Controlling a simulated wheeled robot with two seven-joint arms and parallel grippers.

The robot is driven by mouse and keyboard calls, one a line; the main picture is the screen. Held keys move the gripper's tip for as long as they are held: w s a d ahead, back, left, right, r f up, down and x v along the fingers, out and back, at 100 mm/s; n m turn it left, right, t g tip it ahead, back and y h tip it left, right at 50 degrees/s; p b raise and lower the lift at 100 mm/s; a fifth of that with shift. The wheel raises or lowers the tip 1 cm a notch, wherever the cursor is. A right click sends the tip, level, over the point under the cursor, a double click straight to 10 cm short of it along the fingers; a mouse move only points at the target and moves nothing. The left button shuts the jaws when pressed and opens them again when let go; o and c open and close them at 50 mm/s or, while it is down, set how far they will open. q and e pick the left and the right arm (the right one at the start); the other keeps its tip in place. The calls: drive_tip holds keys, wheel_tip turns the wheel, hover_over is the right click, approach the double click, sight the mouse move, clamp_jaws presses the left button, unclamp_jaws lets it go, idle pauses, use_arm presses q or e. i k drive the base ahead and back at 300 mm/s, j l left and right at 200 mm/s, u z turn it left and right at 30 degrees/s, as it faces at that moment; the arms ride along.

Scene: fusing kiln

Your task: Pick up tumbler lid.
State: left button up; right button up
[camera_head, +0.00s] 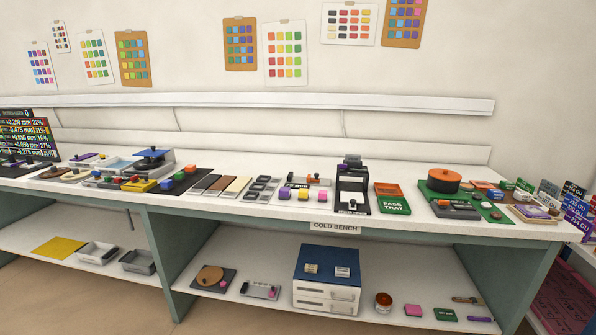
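I cannot tell for certain which thing is the tumbler lid. An orange round drum with a dark knob on top (444,180) sits on a green mat at the right of the bench. A blue disc with a dark knob (152,154) tops a grey machine (150,168) at the left of the bench. Neither of my grippers shows in the head view.
The white bench top (232,170) is crowded along its length. A black press-like device (352,185), a green pass tray (391,198) and several coloured blocks stand in the middle. A blue-topped drawer cabinet (327,279) is on the lower shelf. Sample boards hang on the wall.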

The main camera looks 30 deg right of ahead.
sight(442, 174)
drive_tip(key=i+z, duration=0.35)
drive_tip(key=z, duration=0.15)
drive_tip(key=i+j+z, duration=0.2)
drive_tip(key=z, duration=0.3)
drive_tip(key=i+j+z, duration=0.65)
drive_tip(key=z, duration=0.3)
drive_tip(key=i+j+z, duration=0.1)
drive_tip(key=j+z, duration=0.4)
